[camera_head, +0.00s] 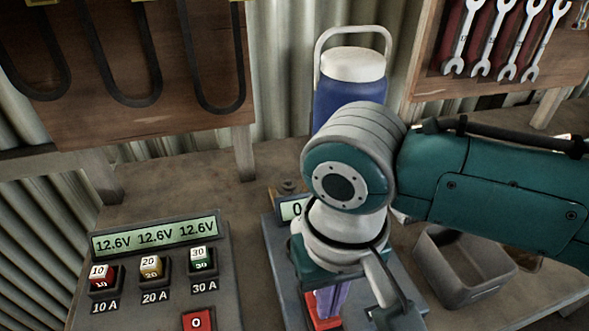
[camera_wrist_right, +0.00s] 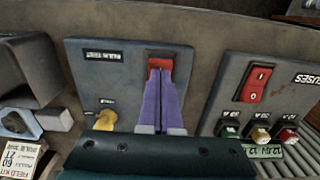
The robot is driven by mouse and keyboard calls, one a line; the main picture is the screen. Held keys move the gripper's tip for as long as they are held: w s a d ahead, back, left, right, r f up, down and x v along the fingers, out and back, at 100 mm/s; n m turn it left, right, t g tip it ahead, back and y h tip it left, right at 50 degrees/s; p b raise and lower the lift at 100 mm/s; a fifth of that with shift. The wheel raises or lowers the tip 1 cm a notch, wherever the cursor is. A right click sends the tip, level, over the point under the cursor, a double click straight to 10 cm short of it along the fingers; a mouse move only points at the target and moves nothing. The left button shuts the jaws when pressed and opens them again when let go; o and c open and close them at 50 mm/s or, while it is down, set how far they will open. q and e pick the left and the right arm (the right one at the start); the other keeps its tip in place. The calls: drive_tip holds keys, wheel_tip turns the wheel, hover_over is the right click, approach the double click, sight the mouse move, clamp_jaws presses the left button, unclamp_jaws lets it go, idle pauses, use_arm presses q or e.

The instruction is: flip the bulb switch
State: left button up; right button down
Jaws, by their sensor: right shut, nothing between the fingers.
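The bulb switch is a red rocker (camera_wrist_right: 160,63) on a grey panel (camera_wrist_right: 95,70) whose upside-down label seems to read bulb test. In the head view, part of its red (camera_head: 325,324) shows beside my fingers, low in the middle. My right gripper (camera_wrist_right: 160,78) has its two purple fingers together with nothing between them. Their tips are at the red switch and overlap its near part; I cannot tell whether they touch it. In the head view my right gripper (camera_head: 327,310) is mostly hidden behind my wrist. My left gripper is not in view.
A fuse panel (camera_head: 150,310) with several coloured fuses, a 12.6V display (camera_head: 155,236) and another red switch (camera_head: 198,321) stands left of the bulb panel. A yellow part (camera_wrist_right: 104,117) sits on the bulb panel. A grey bin (camera_head: 450,285) is at right, a blue jug (camera_head: 345,95) behind.

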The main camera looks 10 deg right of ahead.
drive_tip(key=shift+f+b, duration=0.55)
drive_tip(key=shift+f, duration=0.3)
drive_tip(key=shift+r, duration=0.15)
wheel_tip(320, 180, up, 2)
drive_tip(key=p, duration=0.3)
drive_tip(key=shift+r, duration=0.2)
wheel_tip(320, 180, up, 4)
drive_tip(key=p, duration=0.5)
drive_tip(key=shift+r, duration=0.25)
drive_tip(key=shift+f, duration=0.1)
